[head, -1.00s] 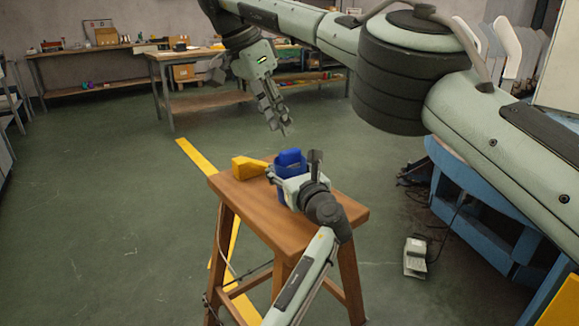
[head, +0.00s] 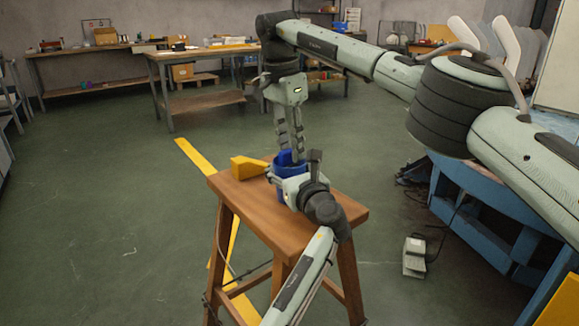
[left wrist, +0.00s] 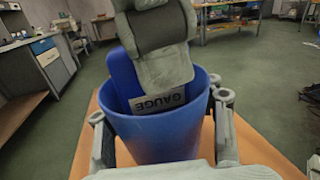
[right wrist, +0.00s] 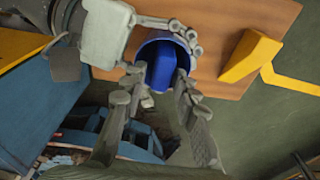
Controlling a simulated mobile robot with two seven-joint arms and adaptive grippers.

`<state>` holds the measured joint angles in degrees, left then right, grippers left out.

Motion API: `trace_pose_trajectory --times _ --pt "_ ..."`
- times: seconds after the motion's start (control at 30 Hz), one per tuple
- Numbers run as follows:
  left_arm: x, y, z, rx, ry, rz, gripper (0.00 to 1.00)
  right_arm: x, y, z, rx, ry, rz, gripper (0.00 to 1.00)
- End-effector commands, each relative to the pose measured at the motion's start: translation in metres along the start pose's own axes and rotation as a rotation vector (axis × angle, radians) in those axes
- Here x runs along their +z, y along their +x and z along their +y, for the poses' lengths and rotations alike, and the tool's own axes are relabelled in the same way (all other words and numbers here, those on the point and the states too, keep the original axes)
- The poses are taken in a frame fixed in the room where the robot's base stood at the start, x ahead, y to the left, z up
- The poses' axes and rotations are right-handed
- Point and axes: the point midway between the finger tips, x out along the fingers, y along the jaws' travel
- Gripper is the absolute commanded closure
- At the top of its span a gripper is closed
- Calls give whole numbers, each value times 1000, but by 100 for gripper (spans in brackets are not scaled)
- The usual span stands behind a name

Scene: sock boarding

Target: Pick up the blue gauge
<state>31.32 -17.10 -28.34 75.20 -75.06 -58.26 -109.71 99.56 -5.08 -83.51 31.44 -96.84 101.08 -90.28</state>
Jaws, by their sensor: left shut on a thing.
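The blue gauge (left wrist: 124,84) stands tilted inside a blue cup (left wrist: 165,138); its white label reading GAUGE faces the left wrist camera. The gauge also shows inside the cup in the right wrist view (right wrist: 162,66). The cup is on a wooden stool (head: 229,192). My left gripper (head: 288,183) is shut around the cup. My right gripper (head: 290,150) points down from above, its fingertips at the cup's mouth. Its fingers are apart on both sides of the gauge in the right wrist view; one finger hides part of the gauge in the left wrist view.
A yellow wedge-shaped block (head: 247,167) lies on the stool beside the cup. A blue machine bench (head: 475,210) stands to the right, with a foot pedal (head: 414,257) on the floor. Workbenches (head: 200,55) stand at the back; the floor at left is clear.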

Motion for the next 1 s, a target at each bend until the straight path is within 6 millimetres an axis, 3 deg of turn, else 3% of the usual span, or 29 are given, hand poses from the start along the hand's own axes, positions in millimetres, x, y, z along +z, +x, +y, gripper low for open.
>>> trace_pose_trajectory --times 0.2,0.3,0.5,0.73,1.0 --pt "0 0 0 0 0 0 81 6 34 -2 2 0 -2 71" --pt "0 0 0 1 0 0 81 6 42 -2 1 2 0 71" --pt "0 0 0 1 0 0 81 6 43 -2 1 2 0 71" --pt "0 0 0 0 0 0 81 6 43 -2 1 1 0 100" --pt "0 0 0 0 0 0 81 6 42 -2 0 1 0 100"
